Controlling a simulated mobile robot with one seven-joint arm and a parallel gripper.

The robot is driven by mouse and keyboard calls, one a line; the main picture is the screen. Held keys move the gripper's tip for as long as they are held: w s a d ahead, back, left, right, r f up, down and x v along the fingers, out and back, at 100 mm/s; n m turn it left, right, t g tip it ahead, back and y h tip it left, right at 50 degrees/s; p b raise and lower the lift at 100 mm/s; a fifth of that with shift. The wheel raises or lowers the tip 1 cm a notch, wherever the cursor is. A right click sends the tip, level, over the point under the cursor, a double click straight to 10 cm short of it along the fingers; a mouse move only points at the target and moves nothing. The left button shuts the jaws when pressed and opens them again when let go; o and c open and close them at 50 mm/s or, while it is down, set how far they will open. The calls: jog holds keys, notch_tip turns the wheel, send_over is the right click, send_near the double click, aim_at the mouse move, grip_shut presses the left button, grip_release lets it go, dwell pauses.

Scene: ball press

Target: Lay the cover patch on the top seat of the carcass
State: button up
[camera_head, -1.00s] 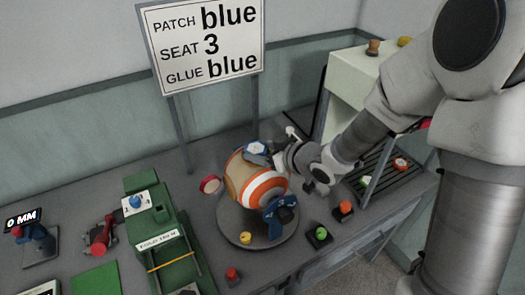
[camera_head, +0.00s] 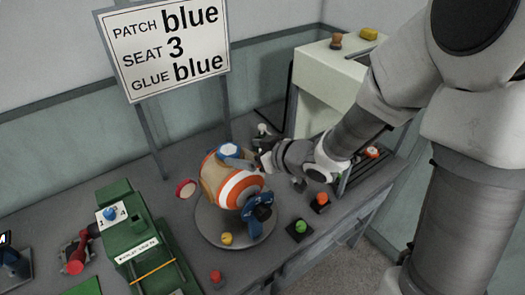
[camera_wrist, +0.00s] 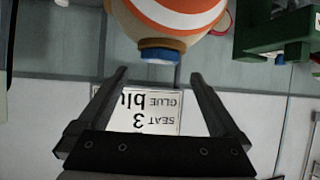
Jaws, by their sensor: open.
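The carcass (camera_head: 237,188) is a tan ball with orange and white bands on a round grey turntable (camera_head: 213,231). The cover patch (camera_head: 229,150), blue-rimmed with a pale top, lies on the carcass's top seat; in the wrist view its blue rim (camera_wrist: 160,56) sits against the tan seat ring (camera_wrist: 162,43). My gripper (camera_wrist: 158,75) is open and empty. Its two fingers stand apart either side of the patch's line, with the patch just beyond the tips and no visible contact. In the head view my gripper is right of the patch; its fingertips are hard to make out.
A blue clamp-like part (camera_head: 258,210) is at the carcass's front right. A green press (camera_head: 135,235) stands left, and a sign (camera_head: 165,45) reads patch blue, seat 3, glue blue. Red, yellow, green and orange buttons surround the turntable. A pale cabinet (camera_head: 325,90) stands behind my arm.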

jog(key=s+d+r+m+t+h, duration=0.1)
jog(key=s+d+r+m+h, duration=0.15)
jog(key=d+r+h, duration=0.55)
jog(key=s+d+r+m+t+h, duration=0.1)
jog(key=s+d+r+m+h, duration=0.15)
jog(key=d, duration=0.95)
jog(key=s+r+m+g, duration=0.1)
jog(key=s+m+g, duration=0.1)
jog(key=s, duration=0.5)
jog(key=s+a+r+m+g+y, duration=0.1)
jog(key=s+r+m+g, duration=0.1)
jog(key=s, duration=0.6)
jog(key=shift+m+p, duration=0.3)
jog(key=shift+m, duration=0.1)
